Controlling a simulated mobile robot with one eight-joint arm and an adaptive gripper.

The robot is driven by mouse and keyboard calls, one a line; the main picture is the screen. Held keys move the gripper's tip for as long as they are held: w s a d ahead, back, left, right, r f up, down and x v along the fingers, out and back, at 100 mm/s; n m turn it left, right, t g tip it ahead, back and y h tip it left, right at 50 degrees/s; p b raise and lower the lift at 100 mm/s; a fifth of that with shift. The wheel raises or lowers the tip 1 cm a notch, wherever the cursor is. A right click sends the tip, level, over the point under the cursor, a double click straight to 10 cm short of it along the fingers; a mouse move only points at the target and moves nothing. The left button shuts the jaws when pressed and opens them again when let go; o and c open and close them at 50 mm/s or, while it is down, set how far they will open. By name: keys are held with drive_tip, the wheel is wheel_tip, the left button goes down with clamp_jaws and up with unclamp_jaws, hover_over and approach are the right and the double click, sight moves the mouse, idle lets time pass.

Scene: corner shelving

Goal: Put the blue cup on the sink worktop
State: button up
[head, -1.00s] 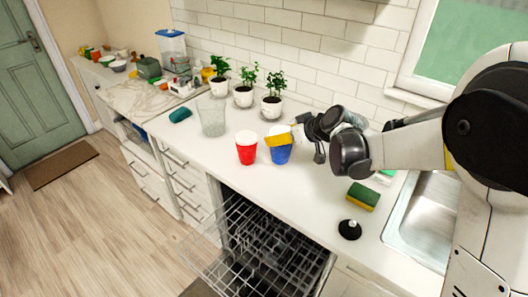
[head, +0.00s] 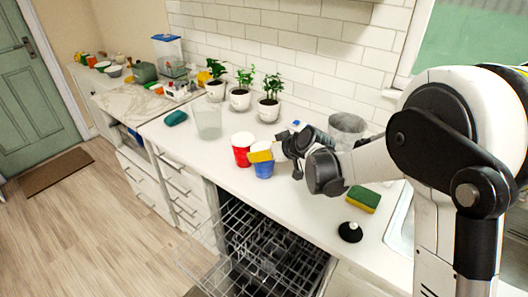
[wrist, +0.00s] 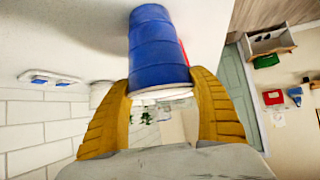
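The blue cup (head: 264,171) is at the worktop, just right of and in front of the red cup (head: 242,150). My gripper (head: 261,156) has its yellow fingers at the cup's upper part. In the wrist view the blue cup (wrist: 158,45) lies between both fingers (wrist: 160,82), which close in on its sides near the white rim. I cannot tell whether its base touches the worktop. The sink (head: 400,225) is at the right, mostly hidden by my arm. The white worktop (head: 290,205) runs between cup and sink.
A green-yellow sponge (head: 362,199) and a black stopper (head: 350,232) lie left of the sink. A grey container (head: 347,128) stands behind my arm. A clear glass (head: 208,120) and potted plants (head: 269,108) stand behind the cups. The open dishwasher rack (head: 255,250) is below the front edge.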

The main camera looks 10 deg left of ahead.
drive_tip(key=o, duration=0.5)
drive_tip(key=s+d+r+m+h+p, duration=0.2)
drive_tip(key=s+d+r, duration=0.5)
drive_tip(key=s+d, duration=0.25)
drive_tip(key=s+d+r+m+h+p, duration=0.1)
drive_tip(key=s+d+r+m+h, duration=0.1)
drive_tip(key=s+d+r, duration=0.55)
drive_tip(key=s+d+f+m+h, duration=0.1)
drive_tip(key=s+d, duration=0.2)
drive_tip(key=s, duration=0.2)
drive_tip(key=s+d+f+m+h, duration=0.1)
drive_tip(key=s+d+m, duration=0.1)
drive_tip(key=s+d, duration=0.2)
drive_tip(key=s+d+m+h, duration=0.1)
drive_tip(key=s+d+m, duration=0.1)
drive_tip(key=s, duration=0.5)
drive_tip(key=shift+s+d+f, duration=0.15)
drive_tip(key=shift+d+f, duration=0.25)
drive_tip(key=shift+d, duration=0.3)
